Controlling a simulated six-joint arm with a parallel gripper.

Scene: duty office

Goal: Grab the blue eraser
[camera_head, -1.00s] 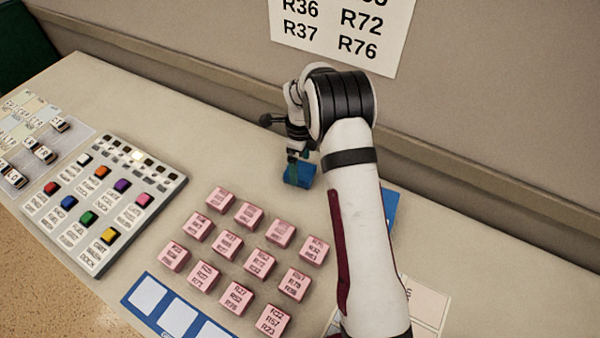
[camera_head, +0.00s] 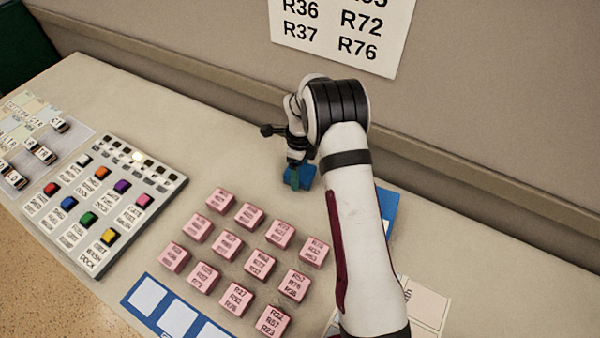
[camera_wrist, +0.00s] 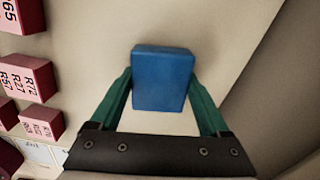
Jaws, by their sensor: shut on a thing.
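The blue eraser (camera_head: 305,177) is a small blue block on the beige desk, near its back edge and behind the pink blocks. In the wrist view the eraser (camera_wrist: 163,78) sits between the two green fingers. My gripper (camera_head: 296,180) points down at it in the head view, with the fingers around it. In the wrist view my gripper (camera_wrist: 163,90) is shut on the eraser, one finger on each side. The head view does not clearly show whether the eraser touches the desk, as the fingers and arm partly hide it.
Several pink labelled blocks (camera_head: 262,264) stand in rows in front of the gripper. A panel with coloured buttons (camera_head: 100,205) lies to the left. A blue flat item (camera_head: 388,207) is partly hidden behind my arm. The wall (camera_head: 480,120) rises close behind the desk.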

